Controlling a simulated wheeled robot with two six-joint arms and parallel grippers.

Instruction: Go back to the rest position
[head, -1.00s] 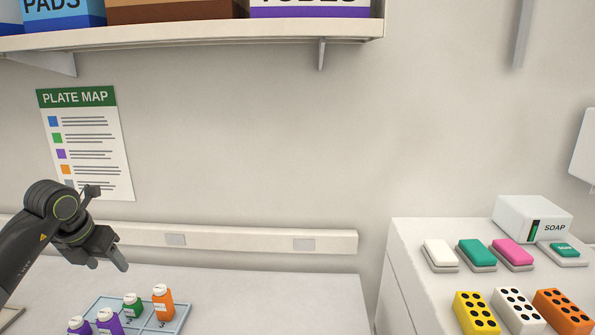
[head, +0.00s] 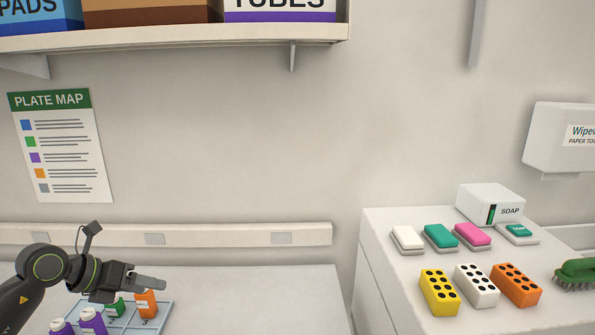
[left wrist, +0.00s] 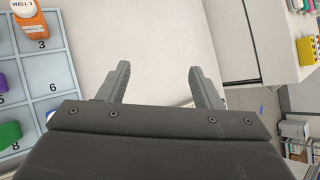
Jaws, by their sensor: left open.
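My left gripper (head: 150,283) is above the right part of the tray in the head view, with its fingers pointing right. In the left wrist view its two fingers (left wrist: 158,88) are apart with nothing between them. The pale blue tray (head: 158,318) holds an orange bottle (head: 146,304), a green bottle (head: 117,308) and two purple bottles (head: 92,321). The gripper partly hides the orange and green bottles. In the left wrist view the orange bottle (left wrist: 28,28) stands by the cell marked 3. My right gripper is not in view.
A white side counter (head: 390,275) holds colored sponges, a soap box (head: 490,204), yellow, white and orange blocks (head: 476,285) and a green brush (head: 576,272). A shelf (head: 180,38) with boxes hangs above. The bench right of the tray (head: 260,300) is clear.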

